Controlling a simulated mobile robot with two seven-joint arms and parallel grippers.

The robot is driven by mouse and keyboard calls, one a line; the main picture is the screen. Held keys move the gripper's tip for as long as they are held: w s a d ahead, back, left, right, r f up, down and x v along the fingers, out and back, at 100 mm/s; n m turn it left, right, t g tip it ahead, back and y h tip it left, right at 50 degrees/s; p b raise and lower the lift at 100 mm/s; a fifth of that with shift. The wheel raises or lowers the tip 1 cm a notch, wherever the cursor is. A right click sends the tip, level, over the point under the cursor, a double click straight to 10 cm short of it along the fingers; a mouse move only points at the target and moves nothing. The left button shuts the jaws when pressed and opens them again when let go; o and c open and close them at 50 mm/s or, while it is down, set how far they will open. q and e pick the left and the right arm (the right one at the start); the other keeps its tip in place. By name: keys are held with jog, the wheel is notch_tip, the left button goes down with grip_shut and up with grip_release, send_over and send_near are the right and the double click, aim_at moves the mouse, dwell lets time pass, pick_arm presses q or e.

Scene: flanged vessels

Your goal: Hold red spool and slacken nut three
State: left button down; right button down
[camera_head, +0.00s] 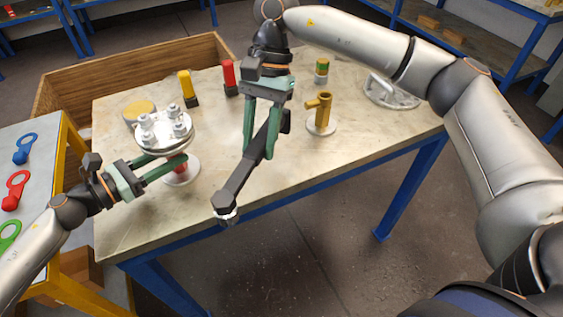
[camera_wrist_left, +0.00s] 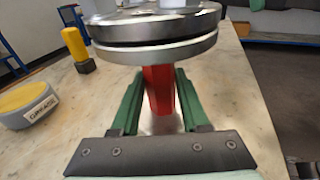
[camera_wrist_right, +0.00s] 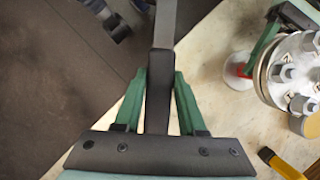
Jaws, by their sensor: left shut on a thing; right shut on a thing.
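The red spool (camera_wrist_left: 160,90) stands upright on the workbench under a round steel flange (camera_head: 163,138); it also shows in the head view (camera_head: 180,169). My left gripper (camera_head: 174,163) is shut on the spool, one green finger on each side, below the flange. Several grey nuts (camera_wrist_right: 301,103) sit on top of the flange. Small marks lie beside them, too small to read, so I cannot tell which is nut three. My right gripper (camera_head: 258,153) is shut on a long dark wrench (camera_head: 242,180). The wrench's hexagonal head points down past the bench's front edge, right of the flange and apart from it.
A yellow-topped grease tin (camera_wrist_left: 27,103), a yellow post (camera_head: 187,88), a red post (camera_head: 229,77) and a brass fitting (camera_head: 321,114) stand on the bench. A side table (camera_head: 38,180) at left holds coloured ring tools. The bench's front right is clear.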

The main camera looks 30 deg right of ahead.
jog(key=w+a+r+m+t, duration=0.2)
jog(key=a+r+m, duration=0.1)
jog(key=r+m, duration=0.3)
jog(key=w+a+r+m+t, duration=0.3)
jog(key=r+m, duration=0.4)
jog(key=shift+y, duration=0.5)
jog(key=shift+s+f, duration=0.15)
jog(key=shift+f, duration=1.05)
jog(key=shift+s+f, duration=0.1)
jog(key=shift+f, duration=1.05)
jog(key=shift+f, duration=0.1)
jog(key=shift+f, duration=1.15)
